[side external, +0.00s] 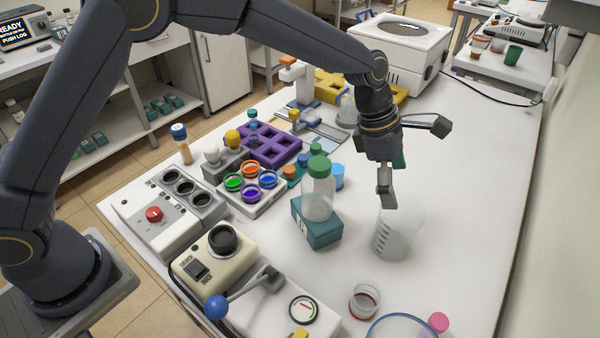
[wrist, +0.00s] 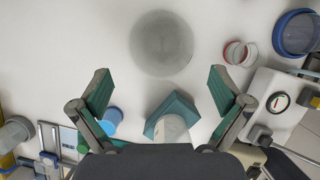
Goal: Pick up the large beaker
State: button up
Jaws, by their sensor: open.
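The large beaker (side external: 398,235) is clear, with dark graduation marks, and stands upright on the white bench right of a teal box. In the wrist view the beaker (wrist: 161,43) shows from above as a grey disc, ahead of the fingertips. My gripper (side external: 387,192) hangs just above and beside the beaker's rim in the side view, where the two overlap. In the wrist view my gripper (wrist: 160,84) has its green-padded fingers wide apart, with nothing held between them. The beaker's far side is partly unclear in the side view.
A green-capped bottle (side external: 319,190) stands on the teal box (side external: 316,228), close to the left of the beaker. The bench to the right of the beaker is clear.

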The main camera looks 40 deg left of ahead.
aim_at(401, 213)
jog(key=x, duration=0.8)
jog(key=shift+s, duration=0.1)
jog(key=shift+c, duration=0.3)
jog(key=c, duration=1.3)
